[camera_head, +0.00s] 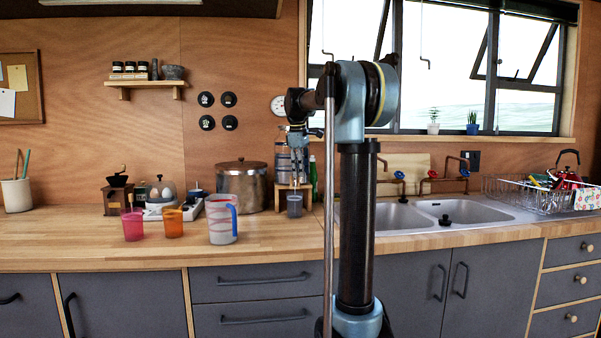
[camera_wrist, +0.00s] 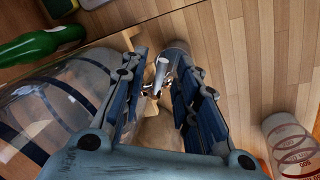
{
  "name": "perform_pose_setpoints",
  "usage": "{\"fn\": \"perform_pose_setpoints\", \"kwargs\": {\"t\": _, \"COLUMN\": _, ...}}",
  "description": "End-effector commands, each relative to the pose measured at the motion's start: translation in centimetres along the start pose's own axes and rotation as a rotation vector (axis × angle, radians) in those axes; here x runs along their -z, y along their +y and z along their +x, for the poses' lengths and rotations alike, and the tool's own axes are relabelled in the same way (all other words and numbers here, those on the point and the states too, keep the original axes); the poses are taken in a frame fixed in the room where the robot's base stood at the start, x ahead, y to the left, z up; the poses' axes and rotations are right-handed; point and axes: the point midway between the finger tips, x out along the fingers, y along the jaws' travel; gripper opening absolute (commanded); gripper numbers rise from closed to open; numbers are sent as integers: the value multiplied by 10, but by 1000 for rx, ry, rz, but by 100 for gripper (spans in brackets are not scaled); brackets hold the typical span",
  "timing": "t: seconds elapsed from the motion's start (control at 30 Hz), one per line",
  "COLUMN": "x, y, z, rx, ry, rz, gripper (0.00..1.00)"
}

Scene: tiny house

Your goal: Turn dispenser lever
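The clear glass dispenser (camera_head: 283,164) stands on a small wooden stand (camera_head: 304,188) on the counter, left of the sink. In the wrist view its rounded glass body (camera_wrist: 52,112) fills the left side. The shiny metal tap with its lever (camera_wrist: 160,74) shows between my fingertips. My gripper (camera_wrist: 164,72) is open, with one finger on each side of the tap and gaps visible; I cannot tell whether either finger touches it. A grey cup (camera_head: 294,206) stands below the tap. In the head view my gripper (camera_head: 298,138) is in front of the dispenser, partly hiding it.
A large metal pot (camera_head: 241,187) stands left of the dispenser. A green bottle (camera_wrist: 40,46) is close beside it. A measuring jug (camera_head: 221,220), an orange cup (camera_head: 172,222) and a pink cup (camera_head: 132,225) stand on the counter. The sink (camera_head: 385,216) is to the right.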

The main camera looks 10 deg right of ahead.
Motion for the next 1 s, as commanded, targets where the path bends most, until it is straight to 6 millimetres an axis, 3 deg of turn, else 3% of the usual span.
{"fn": "perform_pose_setpoints", "kwargs": {"t": 0.27, "x": 0, "y": 0, "z": -13, "rx": 1, "ry": 0, "rz": 0, "gripper": 29}}
{"fn": "perform_pose_setpoints", "kwargs": {"t": 0.7, "x": 1, "y": 0, "z": -89, "rx": 1, "ry": 0, "rz": -2, "gripper": 29}}
{"fn": "perform_pose_setpoints", "kwargs": {"t": 1.0, "x": 1, "y": 1, "z": -116, "rx": 1, "ry": -1, "rz": -1, "gripper": 29}}
